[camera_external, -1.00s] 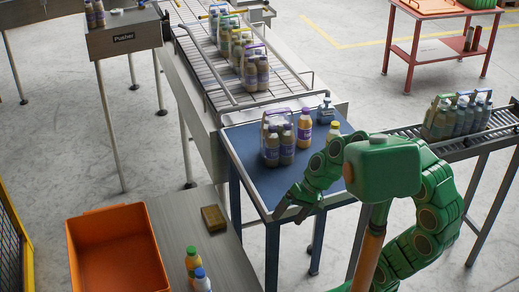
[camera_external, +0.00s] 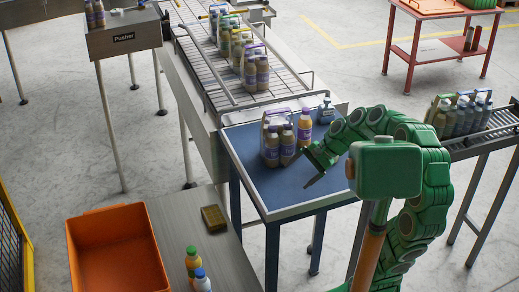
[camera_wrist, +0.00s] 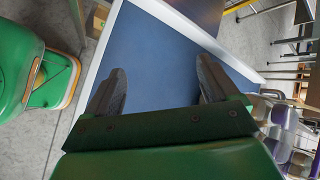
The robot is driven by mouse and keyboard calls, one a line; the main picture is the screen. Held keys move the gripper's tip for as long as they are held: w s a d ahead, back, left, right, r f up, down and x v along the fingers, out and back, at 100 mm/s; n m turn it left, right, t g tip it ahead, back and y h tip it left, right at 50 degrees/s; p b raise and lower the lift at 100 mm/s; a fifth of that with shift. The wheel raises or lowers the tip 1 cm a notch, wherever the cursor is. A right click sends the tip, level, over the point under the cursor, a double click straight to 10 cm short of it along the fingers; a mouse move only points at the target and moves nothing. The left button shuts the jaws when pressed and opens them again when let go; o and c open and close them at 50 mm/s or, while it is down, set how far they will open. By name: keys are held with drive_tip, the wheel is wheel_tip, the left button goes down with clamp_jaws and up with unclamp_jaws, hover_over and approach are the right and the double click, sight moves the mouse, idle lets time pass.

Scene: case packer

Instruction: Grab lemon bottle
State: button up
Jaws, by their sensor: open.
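My gripper (camera_external: 308,168) is open and empty above the blue table (camera_external: 275,190), right of a bottle pack. In the wrist view its two fingers (camera_wrist: 160,85) are apart with only bare blue tabletop (camera_wrist: 150,60) between them. No lemon label can be read. A single orange-yellow bottle with a purple label (camera_external: 305,128) stands upright beside the pack, behind my gripper. The yellow-capped bottle seen earlier at the table's right side is hidden behind my arm. A yellowish bottle with a green cap (camera_external: 193,263) stands on the grey bench.
The pack of purple-labelled bottles (camera_external: 271,150) stands on the table's left; bottles also show in the wrist view (camera_wrist: 280,125). A pale blue bottle (camera_external: 325,112) stands at the back. An orange bin (camera_external: 115,245) is at lower left. The table's front is clear.

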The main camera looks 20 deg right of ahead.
drive_tip(key=w+d+m+t+h, duration=0.1)
drive_tip(key=w+d+m+t, duration=0.3)
drive_tip(key=d, duration=0.6)
drive_tip(key=w+d+f+m+t, duration=0.15)
drive_tip(key=d+m, duration=0.35)
drive_tip(key=d, duration=0.6)
drive_tip(key=w+d+r+m+t+h, duration=0.15)
drive_tip(key=w+d+m, duration=0.3)
drive_tip(key=d, duration=0.55)
drive_tip(key=shift+w+a+f+m+t+y, duration=0.15)
drive_tip(key=shift+w+a+f+m+y, duration=0.65)
drive_tip(key=shift+a, duration=1.2)
drive_tip(key=shift+w+a+f+m+t+y, duration=0.1)
drive_tip(key=shift+w+a+m+t+y, duration=0.3)
drive_tip(key=shift+w+a, duration=1.2)
drive_tip(key=shift+w+a+f+m+g+y, duration=0.1)
drive_tip(key=shift+w+a+f+m+y, duration=0.55)
drive_tip(key=shift+a, duration=1.75)
drive_tip(key=shift+s+r, duration=0.1)
drive_tip(key=shift+r, duration=0.15)
drive_tip(key=shift+c, duration=0.2)
